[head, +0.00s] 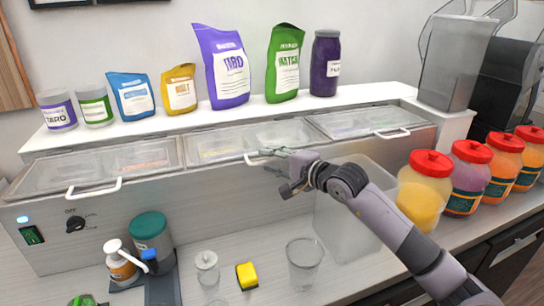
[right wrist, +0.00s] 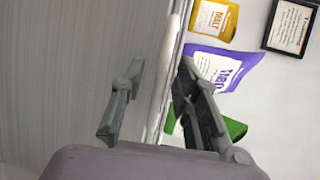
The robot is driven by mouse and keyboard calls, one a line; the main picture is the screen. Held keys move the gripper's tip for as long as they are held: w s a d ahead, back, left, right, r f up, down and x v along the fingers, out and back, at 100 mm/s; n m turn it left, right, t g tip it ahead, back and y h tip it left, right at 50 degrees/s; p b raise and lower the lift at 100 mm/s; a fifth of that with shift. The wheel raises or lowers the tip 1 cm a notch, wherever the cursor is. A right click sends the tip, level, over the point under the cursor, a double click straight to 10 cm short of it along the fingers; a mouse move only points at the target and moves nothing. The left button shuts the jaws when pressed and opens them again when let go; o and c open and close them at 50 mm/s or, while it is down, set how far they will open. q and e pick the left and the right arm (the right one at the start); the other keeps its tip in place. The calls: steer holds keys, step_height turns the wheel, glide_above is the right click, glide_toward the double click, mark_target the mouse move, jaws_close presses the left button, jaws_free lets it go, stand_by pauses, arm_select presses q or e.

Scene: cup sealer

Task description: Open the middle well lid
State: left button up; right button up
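The middle well lid (head: 225,145) is a clear panel in a grey frame, lying closed on the counter between the left lid (head: 90,172) and the right lid (head: 358,121). Its white handle (head: 250,160) is at the front edge, partly hidden by my right gripper (head: 268,161). That gripper is at the handle's right end, its fingers apart. My left gripper is not in view.
Bags and jars, including a purple taro bag (head: 224,70), stand on the shelf behind the lids. Red-capped jars (head: 425,185) and a clear bin (head: 345,220) are to the right. A clear cup (head: 303,262) and yellow sponge (head: 246,275) sit below.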

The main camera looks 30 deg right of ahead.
steer(key=shift+w, duration=0.15)
jaws_close()
stand_by(0.4)
steer(key=shift+f, duration=0.1)
stand_by(0.4)
